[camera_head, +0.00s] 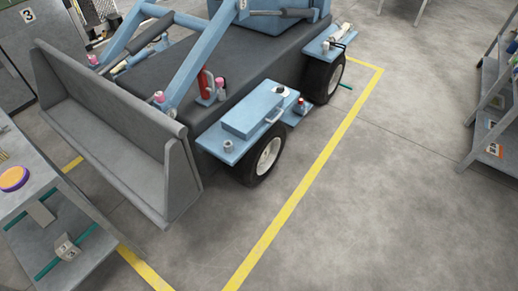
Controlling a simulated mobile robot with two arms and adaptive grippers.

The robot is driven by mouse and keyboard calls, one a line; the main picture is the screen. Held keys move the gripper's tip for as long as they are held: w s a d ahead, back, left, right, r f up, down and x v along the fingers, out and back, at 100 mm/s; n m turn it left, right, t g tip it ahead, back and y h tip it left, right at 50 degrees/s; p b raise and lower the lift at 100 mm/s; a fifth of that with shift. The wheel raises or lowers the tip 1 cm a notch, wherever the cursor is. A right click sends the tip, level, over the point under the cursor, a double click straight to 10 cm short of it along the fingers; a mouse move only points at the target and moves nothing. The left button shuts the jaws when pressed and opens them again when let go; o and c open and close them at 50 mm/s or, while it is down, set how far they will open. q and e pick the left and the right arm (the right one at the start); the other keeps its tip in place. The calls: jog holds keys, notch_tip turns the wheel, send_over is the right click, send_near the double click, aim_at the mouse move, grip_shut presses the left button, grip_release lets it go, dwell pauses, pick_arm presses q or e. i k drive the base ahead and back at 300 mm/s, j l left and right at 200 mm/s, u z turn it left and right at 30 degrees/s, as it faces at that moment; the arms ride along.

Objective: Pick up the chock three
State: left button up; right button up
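A small grey block (66,248) with dark markings too small to read for sure lies on the lower shelf of the grey cart (88,262) at the lower left. It looks like a chock, but I cannot tell that it is number three. A flat grey piece (41,213) lies on the same shelf, further back. Neither of my grippers is in view.
A blue and grey loader (257,108) with a wide grey bucket (120,135) stands inside yellow floor lines (300,190). A purple and orange round item (13,178) sits on the cart's top. A shelf rack (492,100) stands at right. The floor (400,220) at lower right is clear.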

aim_at(67, 248)
jog(key=u, duration=2)
